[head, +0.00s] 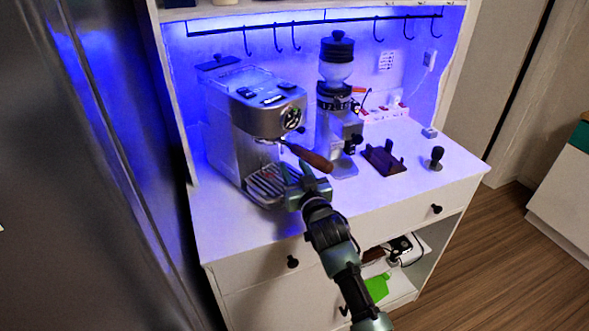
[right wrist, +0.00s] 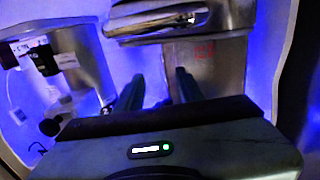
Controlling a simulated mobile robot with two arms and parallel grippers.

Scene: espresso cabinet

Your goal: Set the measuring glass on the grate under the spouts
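The espresso machine (head: 245,115) stands on the white counter, with its slotted grate (head: 262,188) low at the front. The portafilter's wooden handle (head: 309,157) juts out to the right above the grate. My right gripper (head: 303,174) is at the grate's right front side, below the handle. In the right wrist view its two fingers (right wrist: 158,90) stand apart, and I see nothing between them but background. I cannot make out the measuring glass in either view. The gripper and arm hide part of the grate and counter. My left gripper is out of view.
A coffee grinder (head: 337,110) stands right of the machine. A dark wooden stand (head: 383,158), a tamper (head: 434,158) and a power strip (head: 384,113) are farther right. Hooks (head: 281,38) hang on a rail above. The counter's front left (head: 225,225) is clear.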

